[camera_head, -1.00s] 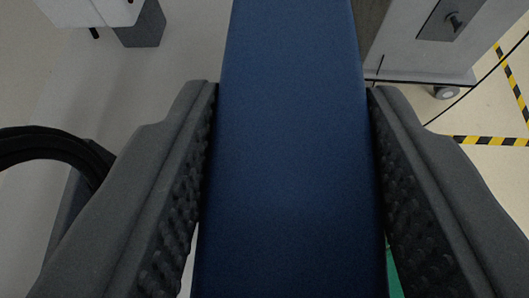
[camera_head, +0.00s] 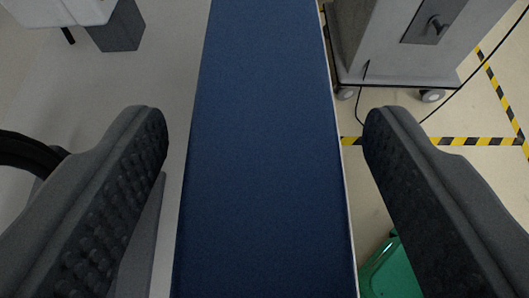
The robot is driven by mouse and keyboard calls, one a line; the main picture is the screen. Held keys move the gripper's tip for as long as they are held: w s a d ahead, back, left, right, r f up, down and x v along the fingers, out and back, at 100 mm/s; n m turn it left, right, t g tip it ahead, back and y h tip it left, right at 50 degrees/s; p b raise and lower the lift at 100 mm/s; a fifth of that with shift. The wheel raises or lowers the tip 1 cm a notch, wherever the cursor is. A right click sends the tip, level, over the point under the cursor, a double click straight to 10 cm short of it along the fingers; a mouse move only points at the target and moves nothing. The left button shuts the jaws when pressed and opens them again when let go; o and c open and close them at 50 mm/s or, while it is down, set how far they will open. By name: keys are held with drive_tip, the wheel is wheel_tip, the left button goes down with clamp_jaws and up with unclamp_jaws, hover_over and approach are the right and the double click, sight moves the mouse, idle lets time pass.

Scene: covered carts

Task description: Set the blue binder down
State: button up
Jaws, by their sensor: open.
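The blue binder (camera_head: 262,150) runs from top to bottom through the middle of the view, with a thin pale edge showing along its right side. My gripper (camera_head: 265,125) is open around it, one finger on each side. There is a clear gap between each finger and the binder. The binder's near end is cut off by the bottom of the view, and what bears it is hidden beneath it.
A grey wheeled cart (camera_head: 395,50) with a dark handle plate stands at the upper right. A green object (camera_head: 392,272) is at the lower right. Yellow-black tape (camera_head: 470,141) marks the floor. A white unit with a dark grey block (camera_head: 116,32) is at the upper left.

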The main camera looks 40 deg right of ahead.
drive_tip(key=b+v, duration=0.1)
drive_tip(key=v, duration=1.1)
drive_tip(key=shift+d+f, duration=0.1)
drive_tip(key=shift+d, duration=0.05)
drive_tip(key=w+d+r+n+g+y, duration=0.15)
drive_tip(key=w+d+r+y, duration=0.35)
drive_tip(key=d+r, duration=0.55)
drive_tip(key=w+d+r+n+y, duration=0.25)
drive_tip(key=w+d+r, duration=0.35)
drive_tip(key=d+r, duration=0.45)
drive_tip(key=s+d+r+n+t, duration=0.2)
drive_tip(key=s+d+r+t, duration=0.1)
drive_tip(key=d+r, duration=0.5)
drive_tip(key=s+d+r+n+t, duration=0.2)
drive_tip(key=s+d+r+t, duration=0.2)
drive_tip(key=d+r, duration=0.4)
wheel_tip(320, 180, up, 8)
drive_tip(key=shift+s+d+f+y, duration=0.2)
drive_tip(key=shift+s+d+y, duration=0.1)
drive_tip(key=shift+y, duration=0.15)
